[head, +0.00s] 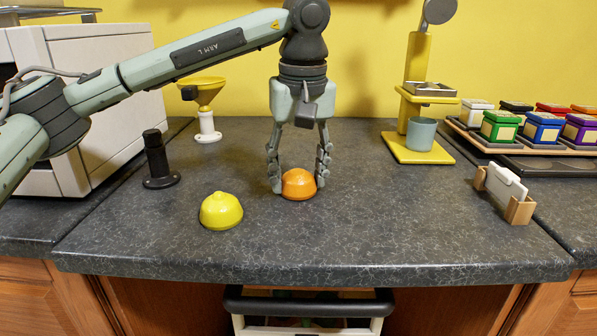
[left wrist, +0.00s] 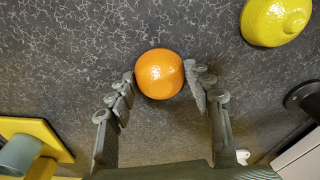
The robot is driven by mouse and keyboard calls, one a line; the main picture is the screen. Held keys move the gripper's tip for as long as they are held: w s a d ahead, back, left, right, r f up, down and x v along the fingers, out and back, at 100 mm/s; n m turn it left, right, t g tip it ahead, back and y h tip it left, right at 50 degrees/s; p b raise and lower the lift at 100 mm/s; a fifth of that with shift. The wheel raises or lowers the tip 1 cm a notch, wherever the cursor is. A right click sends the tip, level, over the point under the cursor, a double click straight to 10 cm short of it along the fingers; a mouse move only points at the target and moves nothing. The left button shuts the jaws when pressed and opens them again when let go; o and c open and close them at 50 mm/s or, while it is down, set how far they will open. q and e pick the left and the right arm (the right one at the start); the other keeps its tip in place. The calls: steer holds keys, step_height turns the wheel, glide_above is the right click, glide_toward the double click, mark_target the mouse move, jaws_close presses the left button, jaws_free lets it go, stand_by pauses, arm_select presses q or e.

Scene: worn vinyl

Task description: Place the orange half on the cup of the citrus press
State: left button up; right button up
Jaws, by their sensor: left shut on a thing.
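The orange half (head: 299,186) sits dome up on the dark counter, near its middle. My left gripper (head: 298,178) points straight down over it, with its fingers shut on the orange half's two sides. In the left wrist view the orange half (left wrist: 160,74) lies between the fingertips of my left gripper (left wrist: 163,85). The yellow citrus press (head: 417,95) stands at the back right, with a metal cup (head: 430,89) on its bracket and a blue-grey tumbler (head: 421,134) on its base. My right gripper is out of view.
A yellow lemon half (head: 221,211) lies front left of the orange half. A black tamper-like tool (head: 157,162) and a yellow funnel on a white stand (head: 204,98) are further left. A wooden holder (head: 505,192) and a rack of coloured tins (head: 537,140) are right. Counter between orange and press is clear.

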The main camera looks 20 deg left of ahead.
arm_select(q)
steer(key=shift+f, duration=0.15)
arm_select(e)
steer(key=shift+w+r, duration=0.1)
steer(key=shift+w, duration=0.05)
arm_select(q)
steer(key=o, duration=1.2)
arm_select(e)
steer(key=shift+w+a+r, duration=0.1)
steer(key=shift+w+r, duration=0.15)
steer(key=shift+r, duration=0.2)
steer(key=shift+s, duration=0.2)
